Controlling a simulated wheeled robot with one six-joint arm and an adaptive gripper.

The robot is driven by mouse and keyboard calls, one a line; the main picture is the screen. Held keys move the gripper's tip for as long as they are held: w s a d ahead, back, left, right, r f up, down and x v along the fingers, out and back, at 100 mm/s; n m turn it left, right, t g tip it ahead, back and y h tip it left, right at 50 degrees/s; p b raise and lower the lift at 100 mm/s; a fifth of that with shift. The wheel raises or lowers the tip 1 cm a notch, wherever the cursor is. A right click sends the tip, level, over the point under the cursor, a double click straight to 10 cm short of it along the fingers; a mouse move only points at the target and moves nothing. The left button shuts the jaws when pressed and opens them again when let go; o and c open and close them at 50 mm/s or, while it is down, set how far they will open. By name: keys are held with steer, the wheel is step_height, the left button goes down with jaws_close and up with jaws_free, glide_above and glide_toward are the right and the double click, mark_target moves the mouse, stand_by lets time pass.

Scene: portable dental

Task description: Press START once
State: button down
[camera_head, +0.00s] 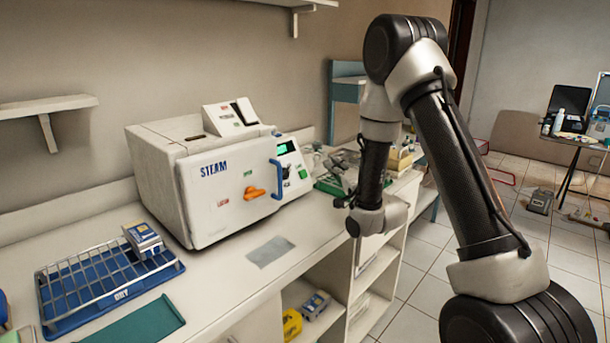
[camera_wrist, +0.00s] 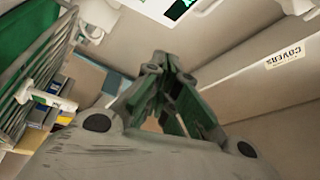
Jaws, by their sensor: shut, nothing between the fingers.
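The white STEAM machine (camera_head: 230,185) stands on the counter, with a blue handle (camera_head: 277,180) and an orange latch (camera_head: 254,193) on its closed front. Its control panel (camera_head: 292,165), on the right side of the front, has a lit green display (camera_head: 287,148) and a small green spot lower down (camera_head: 302,173). No START lettering is readable, so I cannot tell which control is START. My gripper (camera_wrist: 158,68) is shut and empty in the wrist view. In the head view my wrist is right of the panel, apart from it, and the fingertips are not clear.
A blue wire rack (camera_head: 105,285) marked DRY holds a small box at the left. A grey sheet (camera_head: 270,251) lies before the machine. A green tray (camera_head: 330,186) with items is beyond the panel. A COVERS label (camera_wrist: 284,56) shows at the wrist view's right.

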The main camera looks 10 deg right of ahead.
steer(key=w+a+f, duration=0.4)
steer(key=w, duration=0.1)
steer(key=shift+w+a+f, duration=0.15)
steer(key=shift+w, duration=0.25)
stand_by(1.4)
steer(key=shift+w+a+f, duration=0.2)
steer(key=shift+w, duration=0.1)
steer(key=shift+w+a+f, duration=0.2)
steer(key=shift+w+a, duration=0.05)
steer(key=shift+w, duration=0.05)
stand_by(0.7)
stand_by(0.3)
steer(key=shift+s+d+r, duration=0.4)
steer(key=shift+s+d, duration=0.05)
steer(key=shift+s, duration=0.15)
steer(key=shift+s+d+r, duration=0.65)
steer(key=shift+s, duration=0.25)
steer(key=shift+s+d+r, duration=0.6)
steer(key=shift+s+r, duration=0.05)
steer(key=shift+s, duration=0.2)
